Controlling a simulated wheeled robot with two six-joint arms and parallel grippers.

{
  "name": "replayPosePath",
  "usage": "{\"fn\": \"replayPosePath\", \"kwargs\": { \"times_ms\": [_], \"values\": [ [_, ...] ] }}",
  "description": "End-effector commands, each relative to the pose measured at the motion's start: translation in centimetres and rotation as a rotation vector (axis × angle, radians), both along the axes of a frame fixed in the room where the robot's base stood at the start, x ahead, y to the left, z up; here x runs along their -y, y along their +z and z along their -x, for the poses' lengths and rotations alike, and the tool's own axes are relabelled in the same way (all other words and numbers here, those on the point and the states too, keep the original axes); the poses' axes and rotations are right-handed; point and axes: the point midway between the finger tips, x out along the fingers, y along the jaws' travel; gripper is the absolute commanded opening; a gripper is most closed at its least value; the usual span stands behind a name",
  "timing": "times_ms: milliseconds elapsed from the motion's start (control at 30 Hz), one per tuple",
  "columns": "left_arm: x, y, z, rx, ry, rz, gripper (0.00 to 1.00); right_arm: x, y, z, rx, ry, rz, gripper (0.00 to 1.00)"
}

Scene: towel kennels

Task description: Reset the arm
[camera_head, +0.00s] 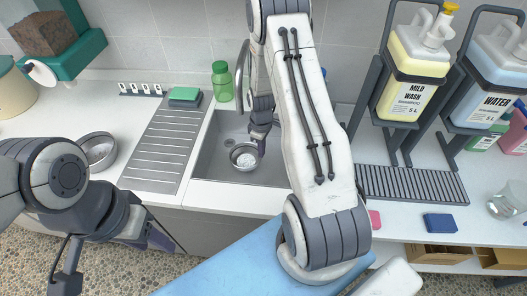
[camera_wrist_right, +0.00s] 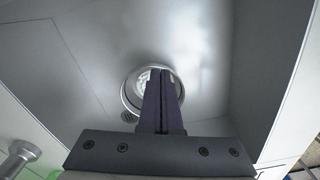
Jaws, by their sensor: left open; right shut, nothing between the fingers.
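My right arm crosses the middle of the head view, and my right gripper (camera_head: 261,148) hangs down into the sink (camera_head: 212,160). Its fingers are shut and empty, at the right side of a small metal bowl (camera_head: 240,162) with pale contents. In the right wrist view the closed fingers (camera_wrist_right: 161,78) overlap the bowl (camera_wrist_right: 128,92) and hide part of it; I cannot tell whether they touch it. My left gripper (camera_head: 112,257) is at the lower left of the head view, open and empty, in front of the counter.
Another metal bowl (camera_head: 98,150) stands on the left counter. Shampoo (camera_head: 412,90) and water (camera_head: 497,92) jugs stand in racks at right. A blue surface (camera_head: 225,266) lies in front.

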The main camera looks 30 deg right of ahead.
Motion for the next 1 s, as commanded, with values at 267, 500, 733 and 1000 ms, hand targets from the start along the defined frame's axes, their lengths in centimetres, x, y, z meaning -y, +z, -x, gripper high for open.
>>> {"fn": "replayPosePath", "kwargs": {
  "times_ms": [267, 500, 733, 1000],
  "values": [
    [0.0, 2.4, 0.0, 0.000, 0.002, 0.000, 0.50, -0.4, 3.0, -0.2, 0.000, 0.006, 0.000, 0.00],
    [0.0, 2.3, 0.0, 0.000, 0.002, 0.000, 0.50, -1.1, 4.3, -0.3, 0.013, -0.015, 0.004, 0.00],
    [0.0, 2.3, 0.0, 0.000, 0.001, 0.000, 0.50, -5.7, 12.1, 0.9, 0.091, -0.182, 0.011, 0.00],
    [0.0, 2.2, 0.0, 0.000, 0.001, 0.000, 0.50, -11.6, 19.8, 6.2, 0.192, -0.432, -0.030, 0.00]
  ]
}}
